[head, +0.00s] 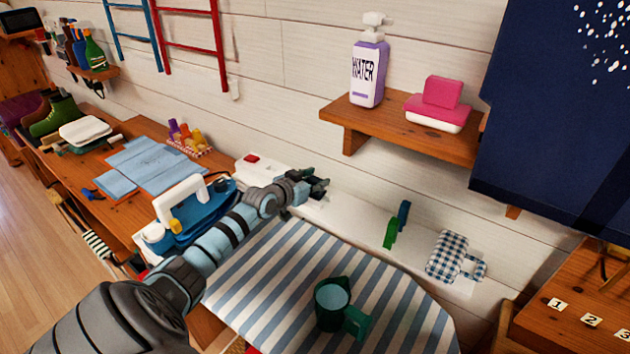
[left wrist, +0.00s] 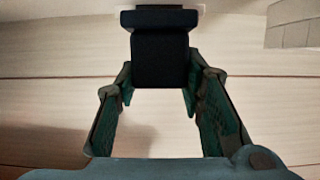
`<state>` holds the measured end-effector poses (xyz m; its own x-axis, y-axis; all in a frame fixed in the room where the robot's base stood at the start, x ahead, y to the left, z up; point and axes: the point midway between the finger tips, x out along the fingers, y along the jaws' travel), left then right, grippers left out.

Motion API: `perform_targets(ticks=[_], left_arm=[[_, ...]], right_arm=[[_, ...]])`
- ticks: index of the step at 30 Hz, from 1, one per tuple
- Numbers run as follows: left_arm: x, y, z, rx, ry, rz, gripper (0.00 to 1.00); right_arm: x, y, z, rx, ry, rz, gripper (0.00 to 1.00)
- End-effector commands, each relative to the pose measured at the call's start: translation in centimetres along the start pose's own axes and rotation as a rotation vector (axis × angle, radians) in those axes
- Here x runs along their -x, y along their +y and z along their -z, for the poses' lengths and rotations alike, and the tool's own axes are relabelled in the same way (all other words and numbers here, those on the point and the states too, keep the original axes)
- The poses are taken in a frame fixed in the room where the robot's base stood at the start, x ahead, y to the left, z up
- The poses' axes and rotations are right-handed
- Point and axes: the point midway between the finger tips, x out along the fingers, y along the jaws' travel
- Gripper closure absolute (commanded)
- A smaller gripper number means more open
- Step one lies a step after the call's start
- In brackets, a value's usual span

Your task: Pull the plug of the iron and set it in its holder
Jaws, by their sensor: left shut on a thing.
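The iron (head: 215,192), blue with a white handle, stands at the left end of the striped ironing board, partly hidden behind my left arm. My left gripper (head: 318,186) is by the white wall. In the left wrist view its two fingers (left wrist: 160,105) are shut on a dark block-shaped plug (left wrist: 160,60). The plug's far end meets or nearly meets a white plate (left wrist: 205,8); I cannot tell whether it is still inserted. The cord does not show clearly. I cannot make out the holder for certain. My right gripper is out of view.
A green mug (head: 328,318) stands on the striped ironing board (head: 262,290). Green (head: 390,232) and blue (head: 403,214) pegs and a checked mitt (head: 446,256) are along the wall. A wooden shelf (head: 372,123) with a bottle (head: 369,75) hangs above right. Blue cloths (head: 150,165) lie left.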

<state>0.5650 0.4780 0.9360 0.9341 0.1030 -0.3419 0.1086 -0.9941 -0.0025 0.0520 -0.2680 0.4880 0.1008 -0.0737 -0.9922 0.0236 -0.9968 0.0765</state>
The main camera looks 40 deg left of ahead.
Motion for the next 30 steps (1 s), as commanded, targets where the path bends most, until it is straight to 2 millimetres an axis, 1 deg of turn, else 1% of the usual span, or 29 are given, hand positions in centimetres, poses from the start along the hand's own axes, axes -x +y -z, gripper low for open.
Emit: perform_targets(ticks=[16, 17, 18, 21, 30], left_arm=[[-0.19, 0.01, -0.51, 0.0, 0.0, 0.0, 0.93], [-0.18, 0.01, -0.5, 0.0, 0.0, 0.0, 0.61], [-0.17, 0.01, -0.48, 0.0, 0.0, 0.0, 0.55], [-0.17, 0.01, -0.46, 0.0, 0.0, 0.0, 0.41], [-0.04, -0.03, -0.48, 0.0, -0.001, 0.0, 0.41]], right_arm=[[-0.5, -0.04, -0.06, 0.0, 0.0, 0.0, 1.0], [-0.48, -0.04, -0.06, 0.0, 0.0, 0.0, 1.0], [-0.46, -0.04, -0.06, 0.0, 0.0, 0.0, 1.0], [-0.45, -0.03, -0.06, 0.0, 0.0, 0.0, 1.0], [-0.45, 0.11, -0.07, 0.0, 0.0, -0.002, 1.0]])
